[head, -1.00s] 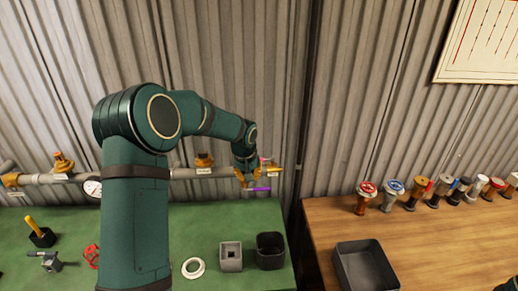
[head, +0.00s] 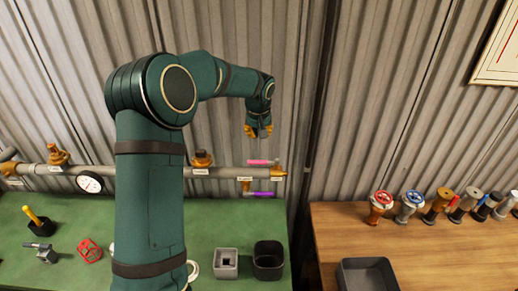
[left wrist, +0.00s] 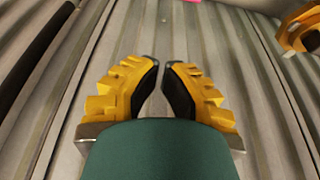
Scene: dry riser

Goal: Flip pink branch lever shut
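The pink lever (head: 258,162) lies level just above the right end of the grey pipe, pointing left from a brass valve (head: 279,170). A sliver of pink (left wrist: 190,1) shows at the top edge in the left wrist view. A purple lever (head: 263,194) lies level below it. My left gripper (head: 258,133) is above the pink lever and apart from it. In the left wrist view its yellow fingers (left wrist: 161,64) nearly meet at the tips, with nothing between them. My right gripper is out of view.
The grey pipe (head: 225,172) runs along the corrugated wall with a gauge (head: 90,182) and brass fittings. The wooden bench at right holds several valves and a dark tray (head: 367,275).

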